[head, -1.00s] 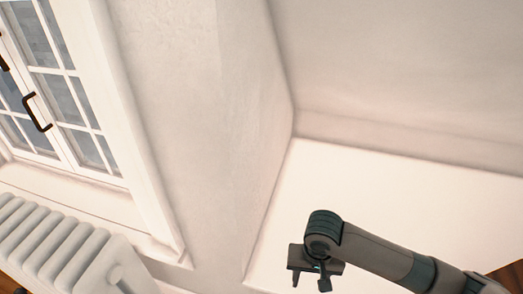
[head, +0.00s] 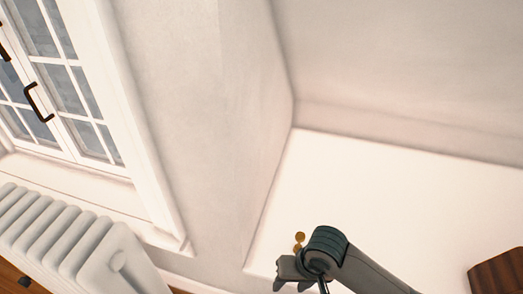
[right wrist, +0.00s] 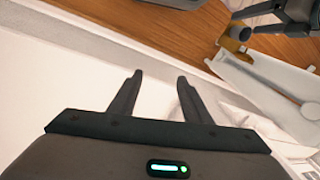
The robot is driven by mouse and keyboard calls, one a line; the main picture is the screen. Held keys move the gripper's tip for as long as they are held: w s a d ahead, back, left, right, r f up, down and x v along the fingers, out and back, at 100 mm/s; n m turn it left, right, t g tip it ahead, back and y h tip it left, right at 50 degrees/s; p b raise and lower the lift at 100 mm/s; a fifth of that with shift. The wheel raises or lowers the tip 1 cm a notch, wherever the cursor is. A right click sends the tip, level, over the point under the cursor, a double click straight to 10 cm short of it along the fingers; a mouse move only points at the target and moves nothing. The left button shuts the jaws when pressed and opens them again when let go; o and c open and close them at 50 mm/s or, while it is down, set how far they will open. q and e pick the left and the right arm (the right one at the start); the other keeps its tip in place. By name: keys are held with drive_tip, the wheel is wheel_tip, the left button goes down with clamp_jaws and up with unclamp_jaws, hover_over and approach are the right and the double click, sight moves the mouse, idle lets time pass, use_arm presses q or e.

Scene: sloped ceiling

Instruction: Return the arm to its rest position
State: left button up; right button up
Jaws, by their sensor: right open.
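My right arm comes in from the bottom right of the head view. Its right gripper (head: 293,285) hangs low in front of the white surface, partly cut off by the bottom edge. In the right wrist view the two dark fingers (right wrist: 160,78) stand apart with nothing between them. Beyond the fingers are a pale surface edge and a wooden floor. My left arm and gripper do not show in the head view.
A white ledge (head: 390,200) fills the alcove, with small gold objects (head: 299,239) beside my wrist. A brown wooden object (head: 497,266) is at the right. A white radiator (head: 75,250) stands under the window (head: 60,85) at the left. The wooden floor (right wrist: 150,22) shows below.

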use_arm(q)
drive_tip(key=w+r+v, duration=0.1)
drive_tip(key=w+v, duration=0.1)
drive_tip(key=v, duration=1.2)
use_arm(e)
drive_tip(key=s+d+f+n+t+h, duration=0.2)
drive_tip(key=s+d+f+t, duration=0.15)
drive_tip(key=s+d, duration=1.1)
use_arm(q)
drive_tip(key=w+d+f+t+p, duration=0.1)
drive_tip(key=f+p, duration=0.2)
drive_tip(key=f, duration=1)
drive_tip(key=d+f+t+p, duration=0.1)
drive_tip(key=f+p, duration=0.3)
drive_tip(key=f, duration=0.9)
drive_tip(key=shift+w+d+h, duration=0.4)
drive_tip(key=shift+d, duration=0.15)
use_arm(e)
wheel_tip(320, 180, down, 26)
drive_tip(key=w+a+t, duration=0.1)
drive_tip(key=w+a, duration=0.1)
drive_tip(key=a, duration=0.1)
drive_tip(key=shift+f+y, duration=0.2)
drive_tip(key=shift+y, duration=0.2)
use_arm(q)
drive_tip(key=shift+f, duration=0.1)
